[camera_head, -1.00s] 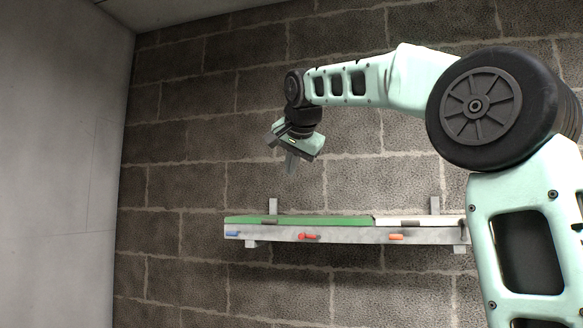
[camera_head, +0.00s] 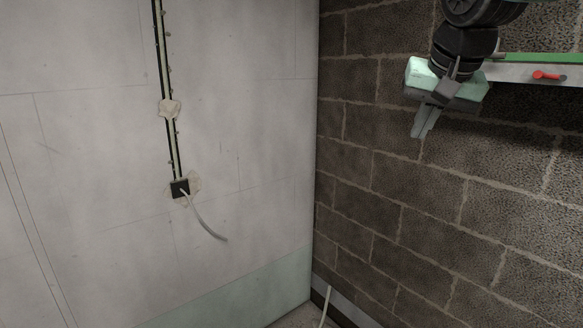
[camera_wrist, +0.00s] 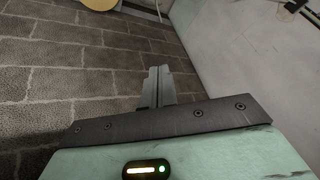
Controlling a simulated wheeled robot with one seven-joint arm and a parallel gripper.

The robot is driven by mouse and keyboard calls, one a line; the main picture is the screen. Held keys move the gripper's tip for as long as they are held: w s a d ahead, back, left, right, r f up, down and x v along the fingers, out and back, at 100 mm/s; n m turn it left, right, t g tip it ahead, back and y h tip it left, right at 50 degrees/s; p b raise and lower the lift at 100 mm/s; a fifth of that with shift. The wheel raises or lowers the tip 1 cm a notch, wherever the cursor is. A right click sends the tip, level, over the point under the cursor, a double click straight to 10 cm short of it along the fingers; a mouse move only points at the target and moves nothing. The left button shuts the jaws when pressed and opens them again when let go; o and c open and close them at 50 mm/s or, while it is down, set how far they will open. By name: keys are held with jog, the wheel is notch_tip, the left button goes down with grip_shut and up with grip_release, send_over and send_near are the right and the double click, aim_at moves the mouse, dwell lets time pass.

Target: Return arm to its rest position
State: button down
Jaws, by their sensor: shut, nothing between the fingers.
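My gripper (camera_head: 424,120) hangs at the upper right of the head view, in front of the dark block wall. Its fingers point down and are closed together, with nothing between them. In the wrist view the shut fingers (camera_wrist: 157,84) stick out past the pale green gripper body, with the block wall behind them. Only the end of my arm shows in the head view; the rest is out of frame.
A shelf (camera_head: 520,72) with a green strip (camera_head: 545,59) and a red item (camera_head: 548,76) is partly behind my wrist. A black box (camera_head: 180,188) with a loose pale cable (camera_head: 207,222) is on the grey wall (camera_head: 90,150). A yellow round thing (camera_wrist: 100,3) shows in the wrist view.

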jog(key=s+a+f+n+g+y+b, duration=0.1)
jog(key=s+a+f+n+g+b, duration=0.15)
jog(key=s+a+f, duration=0.55)
jog(key=s+a+f+n+g+b, duration=0.1)
jog(key=s+f+n, duration=0.3)
jog(key=s+f, duration=0.55)
jog(key=s+f+n+g+b, duration=0.2)
jog(key=s+f+n+b, duration=0.1)
jog(key=s+f, duration=0.8)
notch_tip(320, 180, down, 3)
jog(key=shift+d+r+n+h, duration=0.1)
jog(key=shift+d+n+h, duration=0.25)
jog(key=shift+n, duration=0.4)
jog(key=shift+g, duration=0.25)
